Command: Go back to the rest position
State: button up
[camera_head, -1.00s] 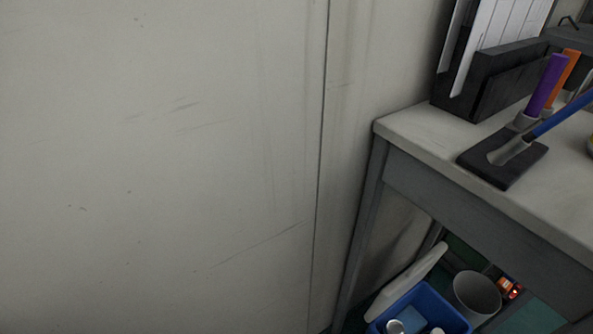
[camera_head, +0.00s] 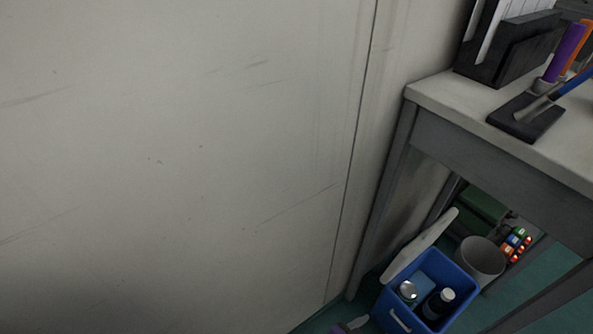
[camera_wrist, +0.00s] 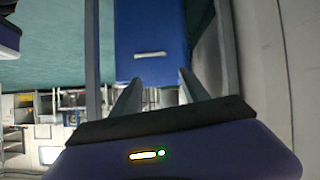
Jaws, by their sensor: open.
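My gripper (camera_wrist: 158,85) shows in the wrist view with its two grey fingers spread apart and nothing between them. Beyond the fingertips is the blue bin's side (camera_wrist: 150,30) with a pale handle. In the head view my gripper is not clearly visible; a small purple and grey shape at the bottom edge is too cut off to tell. The blue bin (camera_head: 401,318) stands on the floor beneath the table and holds bottles or cans.
A table (camera_head: 500,155) stands at the right against a pale wall (camera_head: 180,150). On it are a dark file holder (camera_head: 515,50), a dark block (camera_head: 527,117) and purple and orange rods. A grey bucket (camera_head: 480,262) stands under it. Green floor (camera_head: 540,290) shows at the lower right.

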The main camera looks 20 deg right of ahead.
jog(key=w+a+f+n+t+y, duration=0.1)
jog(key=w+a+n+t+y, duration=0.25)
jog(key=a+n+y, duration=0.35)
jog(key=s+a+r+n+t+y, duration=0.4)
jog(key=s+a+r+n+y, duration=0.15)
jog(key=r, duration=0.35)
jog(key=s+d+r+t+h+p, duration=0.1)
jog(key=s+d+r+t, duration=0.15)
jog(key=s+r, duration=0.75)
jog(key=s+d+r+t, duration=0.1)
jog(key=s+d+r, duration=0.45)
jog(key=r, duration=0.85)
notch_tip(320, 180, up, 30)
jog(key=s+a+p, duration=0.1)
jog(key=a+p, duration=0.1)
jog(key=p, duration=2.8)
jog(key=shift+s, duration=0.15)
